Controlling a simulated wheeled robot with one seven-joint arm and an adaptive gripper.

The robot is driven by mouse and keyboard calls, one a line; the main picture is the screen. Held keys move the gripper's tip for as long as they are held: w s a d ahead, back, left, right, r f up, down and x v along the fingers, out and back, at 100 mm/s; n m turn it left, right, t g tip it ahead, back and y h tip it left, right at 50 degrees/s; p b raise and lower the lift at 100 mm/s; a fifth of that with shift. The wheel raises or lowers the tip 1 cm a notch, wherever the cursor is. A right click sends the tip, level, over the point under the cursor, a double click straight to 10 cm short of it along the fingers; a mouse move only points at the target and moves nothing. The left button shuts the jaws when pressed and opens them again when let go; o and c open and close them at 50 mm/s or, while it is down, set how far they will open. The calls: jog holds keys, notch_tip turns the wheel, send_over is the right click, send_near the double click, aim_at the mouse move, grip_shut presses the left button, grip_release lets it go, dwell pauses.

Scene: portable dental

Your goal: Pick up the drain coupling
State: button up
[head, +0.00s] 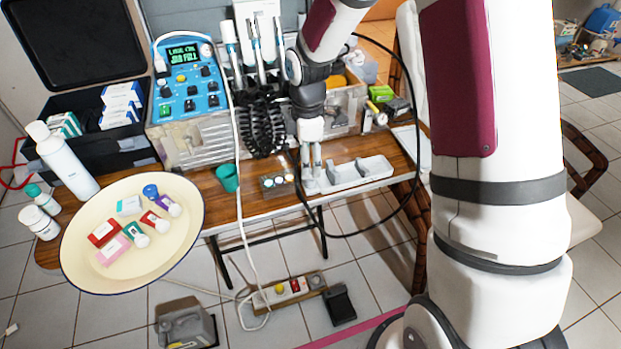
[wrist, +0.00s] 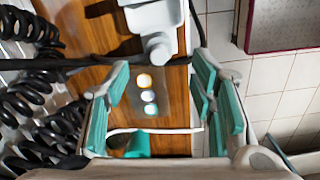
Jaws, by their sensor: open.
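No part is clearly recognisable as the drain coupling. The likeliest match is a pale grey rounded stub (wrist: 158,47) at the near end of a whitish tray (wrist: 152,14) in the wrist view; I cannot tell whether it is separate from the tray. In the head view the tray (head: 357,173) lies on the wooden table, and my gripper (head: 311,177) is over its left end, partly hiding that spot. In the wrist view my gripper (wrist: 158,88) is open with teal finger pads wide apart. Nothing is held between them.
A small holder with round coloured discs (head: 277,181) and a teal cup (head: 228,177) stand left of my gripper. A black coiled hose (head: 263,125) hangs from the blue control unit (head: 188,85). A black cable (head: 409,105) loops around the tray. A cream dish (head: 85,258) holds small packets.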

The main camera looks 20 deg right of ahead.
aim_at(311, 171)
jog(key=shift+d+f+b, duration=0.15)
jog(key=shift+f+b, duration=0.05)
jog(key=shift+f, duration=1.25)
jog(key=shift+d+f+b, duration=0.15)
jog(key=shift+f, duration=1.25)
jog(key=c, duration=1.1)
